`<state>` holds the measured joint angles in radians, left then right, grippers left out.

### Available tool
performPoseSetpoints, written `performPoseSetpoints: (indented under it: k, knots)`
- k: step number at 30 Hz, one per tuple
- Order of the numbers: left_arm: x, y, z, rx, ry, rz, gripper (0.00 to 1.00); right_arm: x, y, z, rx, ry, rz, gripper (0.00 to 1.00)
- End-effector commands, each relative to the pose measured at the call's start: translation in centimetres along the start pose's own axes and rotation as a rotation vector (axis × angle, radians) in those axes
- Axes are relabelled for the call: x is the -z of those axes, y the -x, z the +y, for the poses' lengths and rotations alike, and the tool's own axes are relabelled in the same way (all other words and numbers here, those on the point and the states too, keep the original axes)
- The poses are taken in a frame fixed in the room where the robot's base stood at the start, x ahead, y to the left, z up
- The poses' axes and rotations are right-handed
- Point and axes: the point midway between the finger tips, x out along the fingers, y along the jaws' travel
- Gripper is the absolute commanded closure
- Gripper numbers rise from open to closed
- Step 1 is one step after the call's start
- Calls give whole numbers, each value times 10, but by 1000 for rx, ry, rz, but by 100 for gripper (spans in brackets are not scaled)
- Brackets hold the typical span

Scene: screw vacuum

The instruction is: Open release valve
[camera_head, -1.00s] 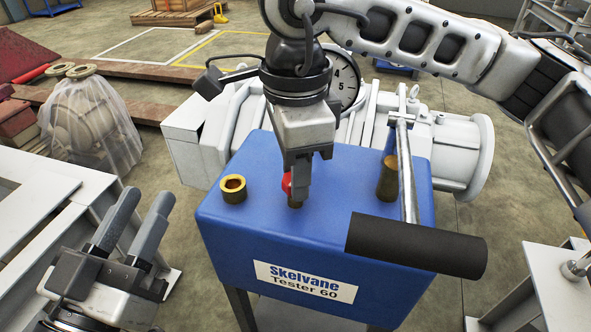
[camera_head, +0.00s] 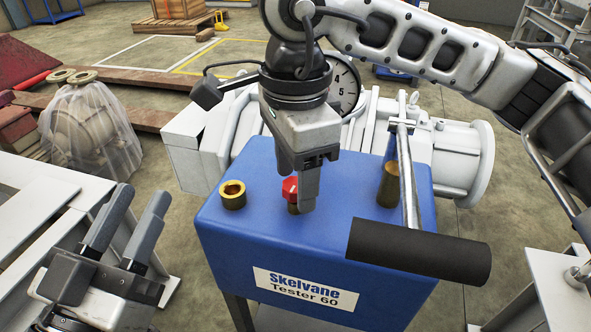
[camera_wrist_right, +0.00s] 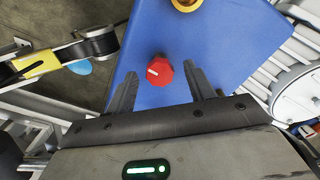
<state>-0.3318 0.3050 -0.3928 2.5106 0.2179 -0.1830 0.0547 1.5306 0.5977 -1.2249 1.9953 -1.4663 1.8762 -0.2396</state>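The release valve is a red knob (camera_head: 290,189) with a white mark, on a brass base on top of the blue tester box (camera_head: 330,225). The right wrist view shows the knob (camera_wrist_right: 158,70) just beyond my right gripper's fingers, between their lines. My right gripper (camera_head: 307,205) points down at the knob and partly hides it in the head view. My left gripper (camera_head: 132,215) is open and empty at the lower left, away from the box.
A brass ring port (camera_head: 233,194) is left of the knob. A pump lever with a black grip (camera_head: 418,250) and a brass cylinder (camera_head: 390,185) stand at the right. A pressure gauge (camera_head: 345,88) and grey machine (camera_head: 455,150) are behind. A white frame (camera_head: 50,200) is at left.

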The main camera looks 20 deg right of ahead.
Motion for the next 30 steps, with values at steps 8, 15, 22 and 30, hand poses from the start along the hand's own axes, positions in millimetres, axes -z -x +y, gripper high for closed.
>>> performPoseSetpoints:
  k: [8, 15, 22, 30]
  knots:
    - [0, 0, 0, -1, 3, -4, 64, 0, 2, 0, -1, 0, 1, 47]
    - [-23, 10, 1, 52, 168, -166, 64, 0, 41, 0, 2, 1, 0, 47]
    - [-50, 31, 13, 105, 384, -376, 64, 0, 98, 0, 2, 0, 0, 47]
    - [-58, 37, 11, 131, 322, -459, 64, 0, 148, 0, 2, -1, 1, 47]
